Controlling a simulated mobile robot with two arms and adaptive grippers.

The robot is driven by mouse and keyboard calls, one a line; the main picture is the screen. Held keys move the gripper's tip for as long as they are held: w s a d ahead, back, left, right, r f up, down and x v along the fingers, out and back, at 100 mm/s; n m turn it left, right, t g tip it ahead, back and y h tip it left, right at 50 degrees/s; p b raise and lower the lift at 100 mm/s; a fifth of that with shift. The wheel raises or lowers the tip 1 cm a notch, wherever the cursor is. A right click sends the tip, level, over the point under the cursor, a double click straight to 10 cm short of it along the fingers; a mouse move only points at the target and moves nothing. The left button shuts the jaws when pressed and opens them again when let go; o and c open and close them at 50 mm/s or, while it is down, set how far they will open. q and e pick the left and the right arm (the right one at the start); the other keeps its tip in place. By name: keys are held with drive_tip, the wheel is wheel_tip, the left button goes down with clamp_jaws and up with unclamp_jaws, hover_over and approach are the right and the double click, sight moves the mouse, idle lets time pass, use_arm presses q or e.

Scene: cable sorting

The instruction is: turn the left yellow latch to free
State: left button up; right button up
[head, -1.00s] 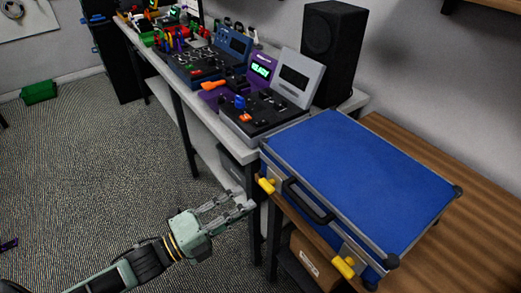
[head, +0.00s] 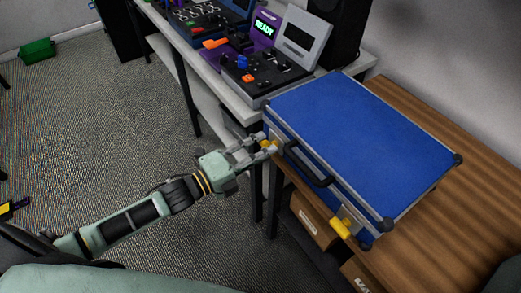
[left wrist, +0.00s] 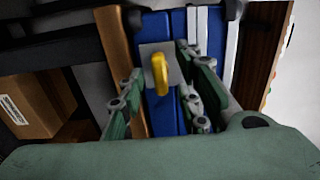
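The closed blue case (head: 360,145) lies on the wooden table with its front side facing my left arm. The left yellow latch (head: 268,146) sits on the case's front near its left corner. In the left wrist view the latch (left wrist: 160,75) stands out from a grey plate, between the two fingers. My left gripper (head: 265,147) is open around the latch; I cannot tell whether a finger touches it. The other yellow latch (head: 341,228) is near the front right corner. The black handle (head: 308,165) is between the latches. My right gripper is not in view.
A grey workbench (head: 225,85) with electronic devices stands behind and left of the case. The wooden table (head: 440,215) is bare to the right. Cardboard boxes (head: 312,218) sit beneath it. The carpet floor at the left is mostly clear.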

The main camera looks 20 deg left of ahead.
use_arm(q)
clamp_jaws()
drive_tip(key=shift+n, duration=0.4)
drive_tip(key=n+p, duration=0.6)
drive_tip(key=n, duration=1.1)
idle(0.4)
drive_tip(key=shift+f, duration=0.1)
idle(0.5)
unclamp_jaws()
